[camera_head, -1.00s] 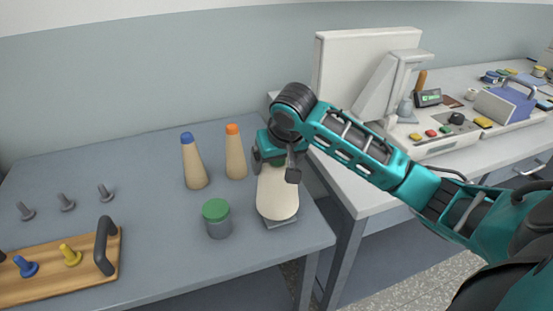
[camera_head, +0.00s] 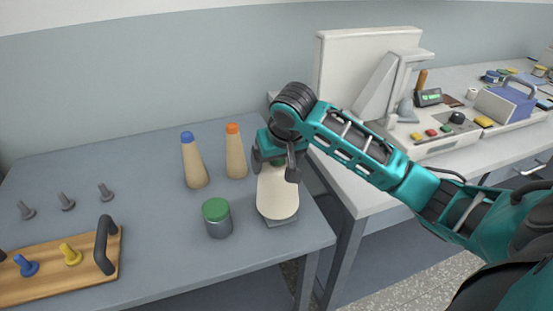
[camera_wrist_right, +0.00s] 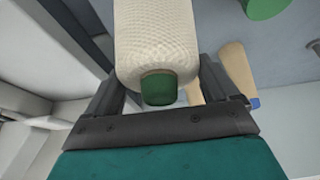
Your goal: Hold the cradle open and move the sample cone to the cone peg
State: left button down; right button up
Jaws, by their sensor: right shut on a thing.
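The sample cone (camera_head: 278,197) is cream with a green tip and lies at the table's right end, wide end towards me. It also shows in the wrist view (camera_wrist_right: 155,45), green tip towards the palm. The cradle appears to be the small grey piece (camera_head: 283,223) under its wide end; the cone hides most of it. My right gripper (camera_head: 275,168) is shut on the cone near its tip, one finger on each side. Several grey pegs stand at the left, including one peg (camera_head: 105,192); I cannot tell which is the cone peg. My left gripper is not in view.
A blue-tipped cone (camera_head: 194,165) and an orange-tipped cone (camera_head: 235,155) stand behind. A green-lidded jar (camera_head: 217,220) stands left of the sample cone. A wooden tray (camera_head: 60,284) with dark handles and coloured bobbins is front left. The table's middle is fairly clear.

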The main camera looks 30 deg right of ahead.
jog(key=shift+f, duration=0.95)
jog(key=o, duration=1.5)
jog(key=v, duration=1.3)
